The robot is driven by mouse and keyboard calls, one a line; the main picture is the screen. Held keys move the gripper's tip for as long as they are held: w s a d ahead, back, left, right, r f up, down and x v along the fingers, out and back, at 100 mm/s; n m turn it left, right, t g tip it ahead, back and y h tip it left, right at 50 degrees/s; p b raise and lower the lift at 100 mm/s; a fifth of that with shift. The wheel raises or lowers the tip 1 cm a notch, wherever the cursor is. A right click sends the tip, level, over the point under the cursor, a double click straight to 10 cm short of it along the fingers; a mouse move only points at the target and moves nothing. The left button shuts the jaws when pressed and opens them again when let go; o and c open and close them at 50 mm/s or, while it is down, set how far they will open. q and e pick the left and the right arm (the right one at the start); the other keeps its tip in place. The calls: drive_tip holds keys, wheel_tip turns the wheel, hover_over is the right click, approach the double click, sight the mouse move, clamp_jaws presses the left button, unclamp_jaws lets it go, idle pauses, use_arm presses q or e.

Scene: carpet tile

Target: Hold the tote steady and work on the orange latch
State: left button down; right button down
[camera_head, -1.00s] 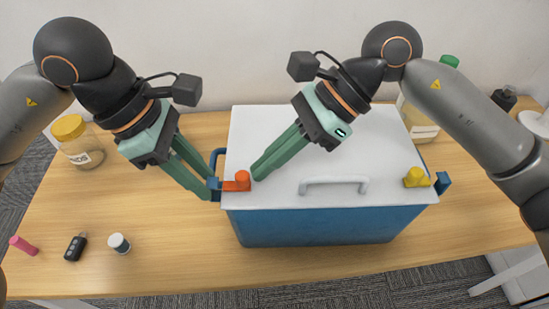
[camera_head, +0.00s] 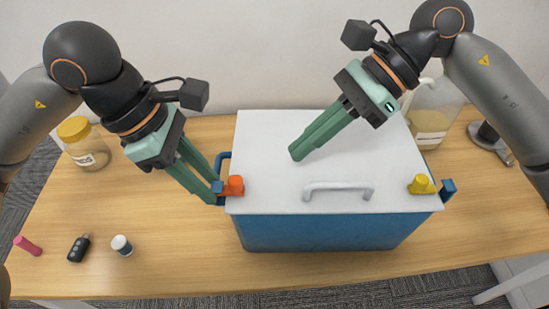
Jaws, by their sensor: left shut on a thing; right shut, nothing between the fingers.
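The blue tote (camera_head: 320,232) stands on the table under a white lid (camera_head: 265,150) with a pale handle (camera_head: 338,188). The orange latch (camera_head: 235,186) sits at the lid's front left corner, reaching a blue bracket (camera_head: 217,187). A yellow latch (camera_head: 421,185) sits at the front right corner, a little apart from its blue bracket (camera_head: 448,190). My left gripper (camera_head: 217,196) is shut at the tote's left side, apparently on the blue side handle (camera_head: 222,160); its fingers hide the grip. My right gripper (camera_head: 297,153) is shut and empty, above the lid, away from both latches.
A jar with a yellow lid (camera_head: 85,147) stands at the back left. A pink stick (camera_head: 27,245), a black key fob (camera_head: 78,249) and a small white-capped bottle (camera_head: 122,245) lie front left. A jug (camera_head: 432,115) stands behind the tote at right. The left-middle table is clear.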

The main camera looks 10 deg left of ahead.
drive_tip(key=v, duration=0.5)
drive_tip(key=shift+w+d+r, duration=0.1)
drive_tip(key=shift+d+r, duration=0.1)
drive_tip(key=shift+r, duration=0.05)
use_arm(q)
drive_tip(key=c, duration=0.6)
unclamp_jaws()
drive_tip(key=shift+o, duration=0.2)
drive_tip(key=shift+r, duration=0.1)
